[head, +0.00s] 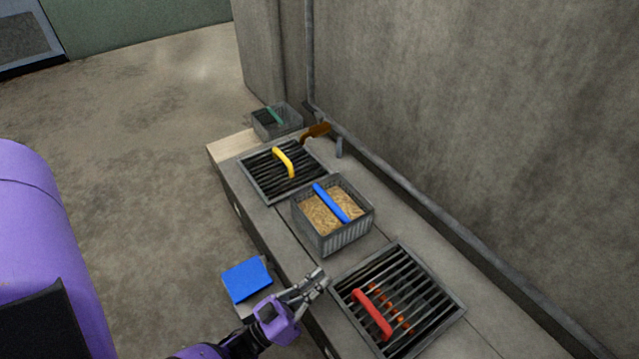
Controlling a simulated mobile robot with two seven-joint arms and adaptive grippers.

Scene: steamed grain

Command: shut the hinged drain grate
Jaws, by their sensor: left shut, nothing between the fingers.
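Two barred grates are set in the grey bench top. The far one has a yellow handle (284,158) and dark bars (262,172), with no glow beneath. The near one has a red handle (372,314) and bars (425,318) with orange glowing spots below. Both look about level with their frames; I cannot tell which is the drain grate. My left gripper (318,281) is shut and empty, near the left corner of the red-handled grate. I cannot tell whether it touches the frame. My right gripper is not in view.
A mesh basket (345,237) of grain with a blue handle (331,203) stands between the grates. A smaller basket (264,128) with a green handle and a brown object (316,131) are at the far end. A blue pad (246,280) lies left of the bench. A concrete wall (480,120) rises behind.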

